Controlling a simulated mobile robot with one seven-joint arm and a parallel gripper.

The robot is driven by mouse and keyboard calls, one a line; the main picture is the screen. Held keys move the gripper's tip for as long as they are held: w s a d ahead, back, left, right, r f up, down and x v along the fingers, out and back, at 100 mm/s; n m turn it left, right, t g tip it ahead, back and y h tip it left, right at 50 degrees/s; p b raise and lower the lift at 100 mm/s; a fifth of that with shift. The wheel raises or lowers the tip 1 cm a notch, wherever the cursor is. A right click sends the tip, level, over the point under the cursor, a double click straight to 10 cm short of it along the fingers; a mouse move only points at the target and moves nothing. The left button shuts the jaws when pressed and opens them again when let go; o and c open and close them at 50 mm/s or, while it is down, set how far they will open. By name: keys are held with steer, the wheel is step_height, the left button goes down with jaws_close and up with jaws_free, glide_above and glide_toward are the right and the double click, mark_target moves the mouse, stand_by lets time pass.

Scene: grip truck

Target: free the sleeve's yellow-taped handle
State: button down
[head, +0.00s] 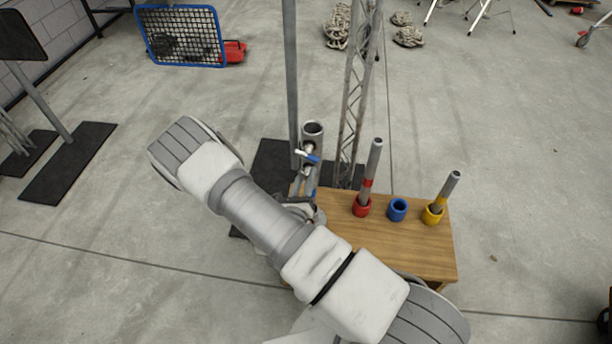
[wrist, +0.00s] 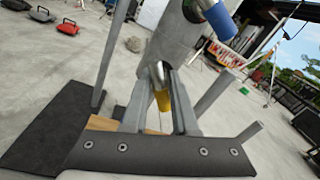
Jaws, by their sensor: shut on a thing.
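The sleeve (head: 312,132) is a grey metal tube standing upright on a post behind the table's left end. In the wrist view the sleeve (wrist: 174,42) rises just beyond my fingers. My gripper (wrist: 160,88) is shut on the yellow-taped handle (wrist: 160,99), a metal bar with a rounded end and a yellow band between the fingers. In the head view my gripper (head: 300,203) is low beside the sleeve, partly hidden by my arm. A blue-taped handle (head: 309,157) juts from the sleeve above it and shows at the top of the wrist view (wrist: 217,17). The handle's inner end is hidden.
The wooden table (head: 400,250) carries a red cup (head: 362,208) with a red-taped bar, an empty blue cup (head: 397,210) and a yellow cup (head: 432,215) with a yellow-taped bar. A lattice mast (head: 352,110) and a thin pole (head: 291,80) stand close by.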

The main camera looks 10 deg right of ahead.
steer(key=c, duration=0.7)
jaws_free()
